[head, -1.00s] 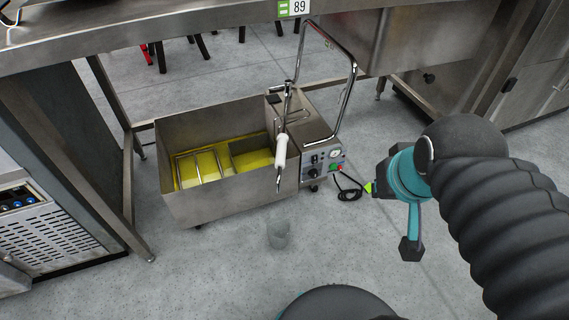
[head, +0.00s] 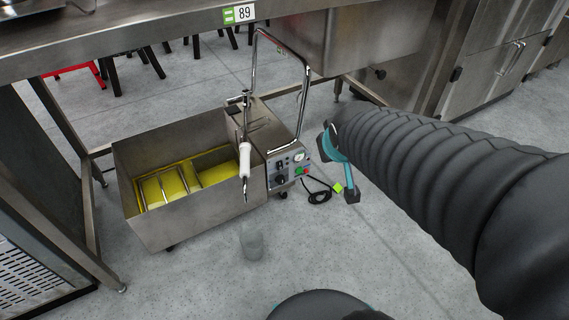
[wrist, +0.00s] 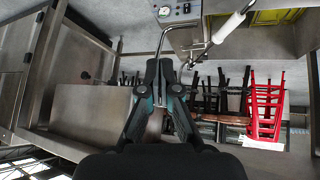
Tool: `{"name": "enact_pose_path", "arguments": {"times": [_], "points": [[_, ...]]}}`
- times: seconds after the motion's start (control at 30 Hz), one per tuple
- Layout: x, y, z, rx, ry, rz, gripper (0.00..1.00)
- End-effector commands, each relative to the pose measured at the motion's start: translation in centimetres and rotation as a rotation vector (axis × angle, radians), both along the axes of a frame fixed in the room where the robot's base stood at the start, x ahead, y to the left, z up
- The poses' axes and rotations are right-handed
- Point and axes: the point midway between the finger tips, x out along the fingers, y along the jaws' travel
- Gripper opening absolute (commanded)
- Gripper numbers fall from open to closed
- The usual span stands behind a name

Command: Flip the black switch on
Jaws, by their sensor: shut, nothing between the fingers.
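The steel filter machine (head: 180,215) stands on the floor with an open tub and a grey control panel (head: 289,168) at its right end. On the panel a small black switch (head: 279,166) sits above a black knob (head: 281,179); its position is too small to tell. A green button, a red button and a round gauge are to their right. The panel (wrist: 176,12) shows at the top of the wrist view. My gripper (wrist: 159,66) is shut and empty, apart from the panel.
A chrome handle (head: 303,95) rises beside the panel, and a white-gripped lever (head: 245,160) hangs over the tub. A black cable (head: 318,196) lies coiled on the floor below the panel. A steel table (head: 140,30) overhangs behind. Floor in front is mostly clear.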

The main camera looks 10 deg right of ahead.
Motion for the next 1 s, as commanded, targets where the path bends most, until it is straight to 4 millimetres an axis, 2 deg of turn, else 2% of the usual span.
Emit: {"name": "enact_pose_path", "arguments": {"times": [0.03, 0.2, 0.4, 0.5, 0.73, 0.9, 1.0], "points": [[1.7, -0.6, -1.8, -0.016, -0.013, 0.007, 0.0], [7.1, -2.2, -5.7, -0.061, -0.104, 0.059, 0.0], [12.0, -3.2, -11.2, -0.076, -0.21, 0.141, 0.0], [13.8, -3.3, -14.1, -0.065, -0.263, 0.186, 0.0], [16.3, -2.8, -21.0, 0.004, -0.397, 0.281, 0.0], [16.6, -2.2, -25.6, 0.09, -0.505, 0.328, 0.0], [16.2, -1.8, -27.5, 0.144, -0.563, 0.343, 0.0]]}}
